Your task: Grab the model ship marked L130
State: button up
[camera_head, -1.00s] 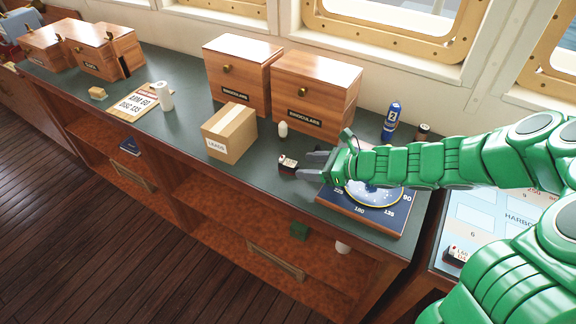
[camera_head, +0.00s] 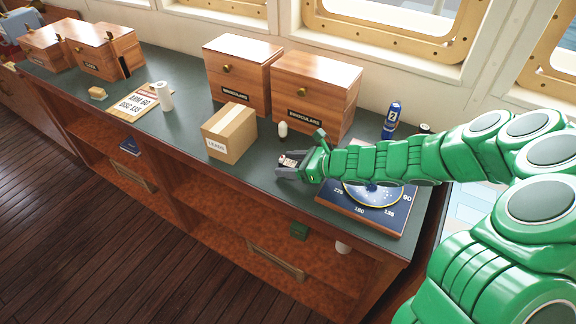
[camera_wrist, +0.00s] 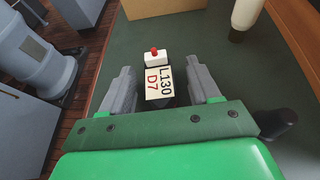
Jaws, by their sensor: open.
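The model ship marked L130 (camera_wrist: 158,82) stands on the dark green counter top, with a label reading L130 and D7, a white block and a small red top. In the head view the same small ship (camera_head: 287,161) is partly hidden by my gripper. My gripper (camera_head: 280,168) is open, low at the counter's surface. In the wrist view its two grey fingers (camera_wrist: 161,88) stand on either side of the ship, with a gap visible on each side.
A cardboard box labelled LEADS (camera_head: 230,133) stands left of my gripper. A small white bottle (camera_head: 283,129) and wooden binoculars boxes (camera_head: 312,95) are behind. A compass board (camera_head: 371,216) lies under my arm. The counter's front edge is close.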

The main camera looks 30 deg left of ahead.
jog(key=shift+a+f, duration=0.1)
jog(key=shift+a, duration=0.15)
jog(key=c, duration=1)
jog(key=shift+c, duration=0.2)
